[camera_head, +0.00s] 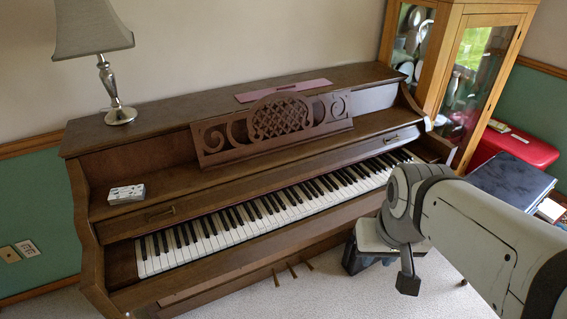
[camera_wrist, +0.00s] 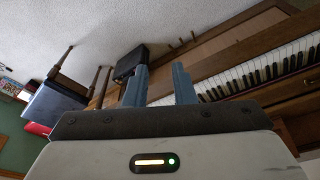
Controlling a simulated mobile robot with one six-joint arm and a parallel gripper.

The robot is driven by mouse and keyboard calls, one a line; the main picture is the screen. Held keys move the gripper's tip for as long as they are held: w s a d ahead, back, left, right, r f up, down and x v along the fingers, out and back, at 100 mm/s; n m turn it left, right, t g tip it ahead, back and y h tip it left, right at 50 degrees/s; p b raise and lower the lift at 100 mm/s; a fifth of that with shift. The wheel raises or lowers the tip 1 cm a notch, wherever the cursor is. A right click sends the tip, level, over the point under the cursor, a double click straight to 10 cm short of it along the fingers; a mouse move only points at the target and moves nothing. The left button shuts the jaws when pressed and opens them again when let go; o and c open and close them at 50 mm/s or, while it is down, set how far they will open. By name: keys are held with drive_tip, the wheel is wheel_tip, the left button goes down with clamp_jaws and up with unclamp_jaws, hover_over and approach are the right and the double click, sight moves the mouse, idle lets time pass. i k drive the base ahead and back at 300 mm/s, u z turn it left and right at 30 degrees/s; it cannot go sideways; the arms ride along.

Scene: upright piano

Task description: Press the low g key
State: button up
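The upright piano (camera_head: 150,150) stands against the wall with its lid open and its row of keys (camera_head: 270,215) bare. The low keys (camera_head: 160,262) are at the left end; I cannot single out the low g key. In the wrist view the keys (camera_wrist: 255,72) run along the right side, tilted. My gripper (camera_wrist: 159,80) shows there with its two blue-grey fingers apart and nothing between them. It is apart from the keys. In the head view my arm is at the right, in front of the high end of the keyboard, and the fingers cannot be made out.
A lamp (camera_head: 117,100) and a small white box (camera_head: 126,194) are on the piano's left side. A bench (camera_head: 375,238) stands before the right end, partly behind my arm. A glass cabinet (camera_head: 465,75) and red box (camera_head: 520,147) are at the right. Floor in front is clear.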

sight(278, 217)
drive_tip(key=z, duration=0.1)
drive_tip(key=k, duration=1)
drive_tip(key=u, duration=1.15)
drive_tip(key=i, duration=1.55)
drive_tip(key=z, duration=0.8)
